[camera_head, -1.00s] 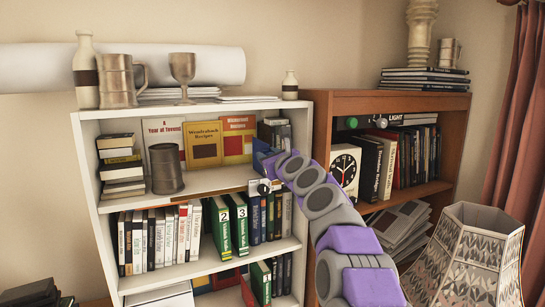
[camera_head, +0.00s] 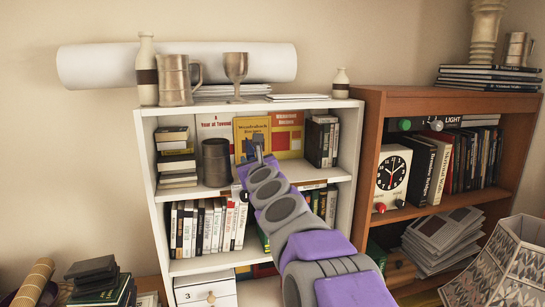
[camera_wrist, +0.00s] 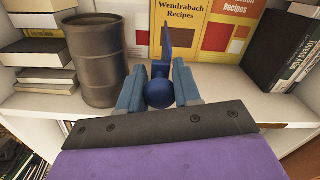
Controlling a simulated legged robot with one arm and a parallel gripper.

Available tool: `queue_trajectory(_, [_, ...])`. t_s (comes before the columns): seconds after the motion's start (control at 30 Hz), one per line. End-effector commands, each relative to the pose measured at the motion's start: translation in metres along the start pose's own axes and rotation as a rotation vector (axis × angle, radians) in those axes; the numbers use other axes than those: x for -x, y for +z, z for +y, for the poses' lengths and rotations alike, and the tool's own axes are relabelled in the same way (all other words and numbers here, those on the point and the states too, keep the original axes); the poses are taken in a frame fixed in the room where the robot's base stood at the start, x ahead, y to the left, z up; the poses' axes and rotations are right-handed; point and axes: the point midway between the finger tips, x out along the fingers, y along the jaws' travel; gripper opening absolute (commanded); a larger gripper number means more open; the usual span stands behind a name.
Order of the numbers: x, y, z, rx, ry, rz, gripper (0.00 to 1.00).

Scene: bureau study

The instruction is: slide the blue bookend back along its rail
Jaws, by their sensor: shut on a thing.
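The blue bookend shows in the wrist view as a thin upright blue plate (camera_wrist: 167,42) with a round dark blue knob. My gripper (camera_wrist: 159,92) is shut on it, with one finger on each side of the knob. In the head view my gripper (camera_head: 255,160) is at the upper shelf, in front of the yellow recipe book (camera_head: 252,132). My arm and gripper hide much of the bookend there.
A dark metal canister (camera_head: 216,162) stands left of the bookend, with a gap. Stacked books (camera_head: 176,160) are farther left. Dark upright books (camera_head: 320,143) stand at the shelf's right end, apart from the bookend. A clock (camera_head: 392,174) is in the brown bookcase.

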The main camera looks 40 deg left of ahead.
Motion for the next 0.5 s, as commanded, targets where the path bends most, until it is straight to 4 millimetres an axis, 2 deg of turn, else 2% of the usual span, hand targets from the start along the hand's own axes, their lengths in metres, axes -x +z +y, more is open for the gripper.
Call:
queue_trajectory(0.4, [-0.0002,0.0025,0.0052,0.002,-0.001,-0.002,0.00])
queue_trajectory(0.43, [-0.0002,0.0025,0.0052,0.002,-0.001,-0.002,0.35])
queue_trajectory(0.5, [0.0000,0.0025,0.0053,0.002,-0.001,-0.002,0.41])
